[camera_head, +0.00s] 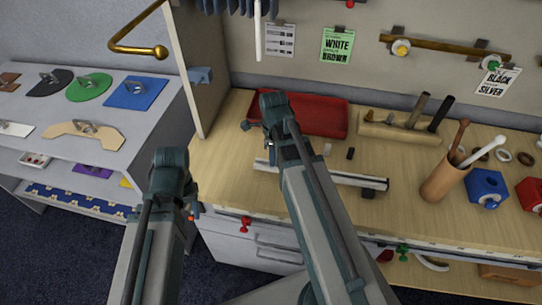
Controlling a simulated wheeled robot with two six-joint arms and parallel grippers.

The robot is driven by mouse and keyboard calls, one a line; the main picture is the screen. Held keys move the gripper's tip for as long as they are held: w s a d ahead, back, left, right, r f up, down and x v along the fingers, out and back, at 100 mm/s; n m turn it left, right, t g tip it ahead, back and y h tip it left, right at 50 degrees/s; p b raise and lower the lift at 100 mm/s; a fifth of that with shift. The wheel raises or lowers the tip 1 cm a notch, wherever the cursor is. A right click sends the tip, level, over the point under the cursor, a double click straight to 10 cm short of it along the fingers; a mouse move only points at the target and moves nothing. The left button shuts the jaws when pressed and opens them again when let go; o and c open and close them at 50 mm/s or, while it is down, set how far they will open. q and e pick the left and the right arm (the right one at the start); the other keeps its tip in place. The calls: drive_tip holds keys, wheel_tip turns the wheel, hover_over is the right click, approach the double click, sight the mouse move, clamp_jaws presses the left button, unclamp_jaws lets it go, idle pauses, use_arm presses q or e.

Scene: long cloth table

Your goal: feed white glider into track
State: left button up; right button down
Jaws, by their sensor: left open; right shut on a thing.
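A long pale track (347,179) with a dark lower side lies on the wooden bench, its middle hidden behind my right arm. A small whitish block (327,149), which looks like a white glider, rests behind the track. A small black block (350,154) stands to its right. My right gripper (268,146) is low over the bench near the track's left part, mostly hidden by its own wrist. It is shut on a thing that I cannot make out. My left gripper (193,212) is open in front of the bench's left end, away from the track.
A red tray (318,116) lies behind the track. A wooden block with tools (402,128) stands at the back right, with a brown cup (446,178) and a blue block (486,187) further forward. Shelves (60,160) stand at the left.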

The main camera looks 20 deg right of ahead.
drive_tip(key=shift+s+d, duration=0.65)
drive_tip(key=shift+d, duration=0.3)
drive_tip(key=shift+s+d, duration=0.65)
drive_tip(key=shift+d, duration=0.3)
drive_tip(key=c, duration=0.8)
unclamp_jaws()
drive_tip(key=shift+o, duration=0.2)
drive_tip(key=shift+r, duration=0.1)
wheel_tip(320, 180, up, 14)
drive_tip(key=p, duration=1.4)
drive_tip(key=shift+f, duration=0.2)
drive_tip(key=s+a+f+n+b, duration=0.2)
drive_tip(key=a+f+n+b, duration=0.1)
drive_tip(key=a+n, duration=0.4)
drive_tip(key=s+a+f+n+b, duration=0.2)
drive_tip(key=a+n, duration=0.5)
drive_tip(key=n, duration=0.5)
drive_tip(key=s+a+f+n+h+b, duration=0.1)
drive_tip(key=s+a+f+n+b, duration=0.1)
drive_tip(key=a+f+n+b, duration=0.2)
drive_tip(key=a+n, duration=0.3)
drive_tip(key=n, duration=0.2)
drive_tip(key=shift+s+a+n, duration=0.3)
drive_tip(key=shift+s+a, duration=0.05)
